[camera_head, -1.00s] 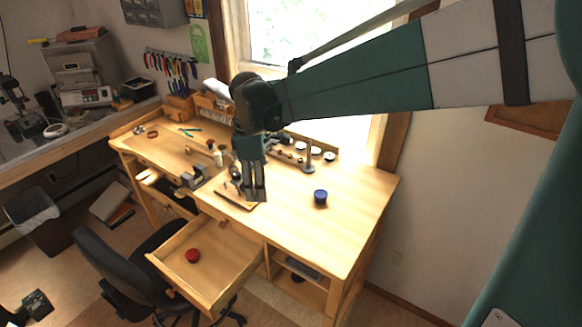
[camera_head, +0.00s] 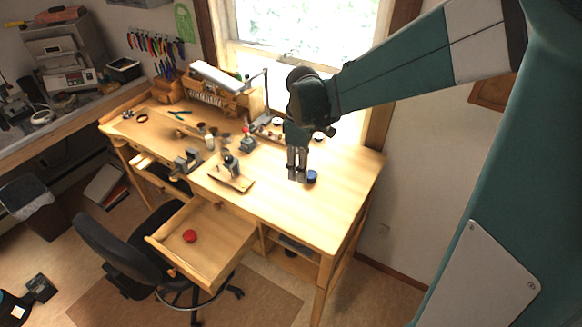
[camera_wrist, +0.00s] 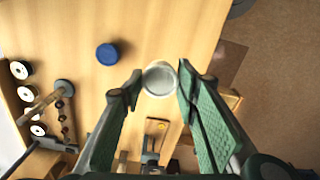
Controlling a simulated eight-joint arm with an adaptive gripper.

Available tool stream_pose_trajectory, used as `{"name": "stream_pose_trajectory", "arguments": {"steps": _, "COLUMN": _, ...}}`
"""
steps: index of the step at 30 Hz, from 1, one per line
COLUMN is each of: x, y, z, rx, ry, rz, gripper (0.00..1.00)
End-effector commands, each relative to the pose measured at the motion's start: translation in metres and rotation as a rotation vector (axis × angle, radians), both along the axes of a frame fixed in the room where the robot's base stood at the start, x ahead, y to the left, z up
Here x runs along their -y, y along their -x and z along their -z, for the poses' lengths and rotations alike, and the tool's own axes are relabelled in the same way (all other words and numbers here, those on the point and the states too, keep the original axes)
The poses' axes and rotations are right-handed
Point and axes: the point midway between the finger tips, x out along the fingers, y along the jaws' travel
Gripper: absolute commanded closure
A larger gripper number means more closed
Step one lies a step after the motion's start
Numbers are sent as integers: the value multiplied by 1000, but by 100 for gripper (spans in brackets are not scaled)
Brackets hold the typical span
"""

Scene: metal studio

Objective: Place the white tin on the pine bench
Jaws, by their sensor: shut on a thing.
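The white tin (camera_wrist: 159,80) sits between the fingertips of my gripper (camera_wrist: 161,76) in the wrist view. My gripper is shut on it. In the head view my gripper (camera_head: 297,174) points down over the right part of the pine bench (camera_head: 335,205), and I cannot make out the tin there. In the wrist view the tin looks larger than the blue tin, so it seems held above the bench top (camera_wrist: 150,28).
A blue tin (camera_head: 312,177) stands on the bench close to my gripper, also in the wrist view (camera_wrist: 107,54). A red tin (camera_head: 190,236) lies in the open drawer (camera_head: 215,240). Tools and a small vise (camera_head: 187,160) crowd the left side. The bench's right front is clear.

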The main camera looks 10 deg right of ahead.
Motion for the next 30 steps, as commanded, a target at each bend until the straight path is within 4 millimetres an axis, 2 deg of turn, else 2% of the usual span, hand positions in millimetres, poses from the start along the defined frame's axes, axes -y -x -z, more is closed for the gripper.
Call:
{"name": "stream_pose_trajectory", "arguments": {"steps": 6, "x": 0, "y": 0, "z": 22, "rx": 0, "ry": 0, "rz": 0, "gripper": 81}}
{"name": "stream_pose_trajectory", "arguments": {"steps": 23, "x": 0, "y": 0, "z": 30, "rx": 0, "ry": 0, "rz": -1, "gripper": 81}}
{"name": "stream_pose_trajectory", "arguments": {"steps": 30, "x": 0, "y": 0, "z": 55, "rx": 0, "ry": 0, "rz": -1, "gripper": 81}}
